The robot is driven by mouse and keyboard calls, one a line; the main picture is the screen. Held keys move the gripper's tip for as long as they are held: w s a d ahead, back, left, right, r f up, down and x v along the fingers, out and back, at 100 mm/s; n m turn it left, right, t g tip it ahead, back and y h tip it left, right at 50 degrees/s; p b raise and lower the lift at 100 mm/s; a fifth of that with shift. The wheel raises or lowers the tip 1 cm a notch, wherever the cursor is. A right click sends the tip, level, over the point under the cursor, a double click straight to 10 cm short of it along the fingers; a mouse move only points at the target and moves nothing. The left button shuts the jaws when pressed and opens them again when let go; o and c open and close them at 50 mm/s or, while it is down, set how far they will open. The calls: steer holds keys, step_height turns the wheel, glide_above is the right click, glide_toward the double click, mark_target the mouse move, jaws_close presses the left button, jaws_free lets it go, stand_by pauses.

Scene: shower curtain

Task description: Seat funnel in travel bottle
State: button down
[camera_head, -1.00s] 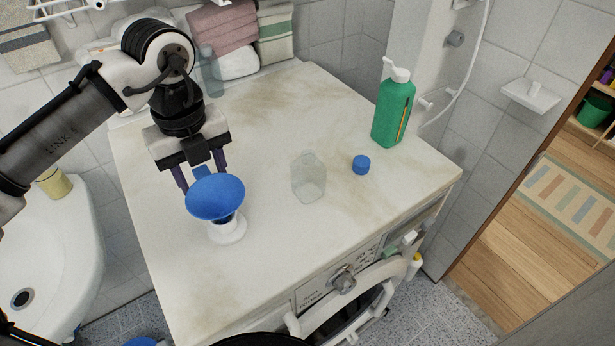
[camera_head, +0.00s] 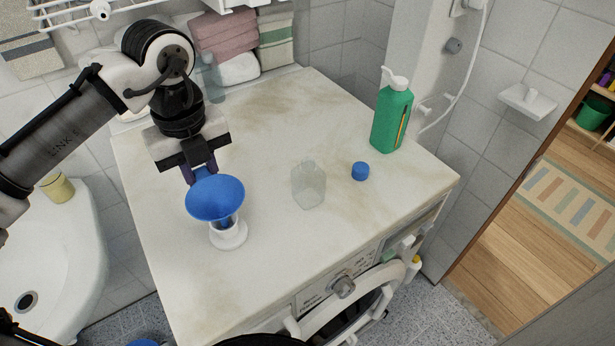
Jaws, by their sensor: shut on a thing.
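The blue funnel (camera_head: 215,197) is upright, its wide mouth facing up, with its lower part in a white stand (camera_head: 229,238) on the washing machine top. My gripper (camera_head: 199,172) is behind the funnel, its fingers shut on the funnel's far side; the exact grip is partly hidden by the cone. The clear travel bottle (camera_head: 308,186) stands upright to the right of the funnel, its open neck up. A blue cap (camera_head: 360,171) lies beside it, apart from the bottle.
A green pump bottle (camera_head: 392,115) stands at the back right. Folded towels (camera_head: 228,38) and a clear bluish bottle are at the back left. The worn white top (camera_head: 270,140) is clear between the funnel and travel bottle. A sink (camera_head: 60,250) is at the left.

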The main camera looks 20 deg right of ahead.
steer(key=shift+r+p, duration=3.2)
steer(key=shift+r, duration=0.25)
steer(key=shift+f, duration=0.1)
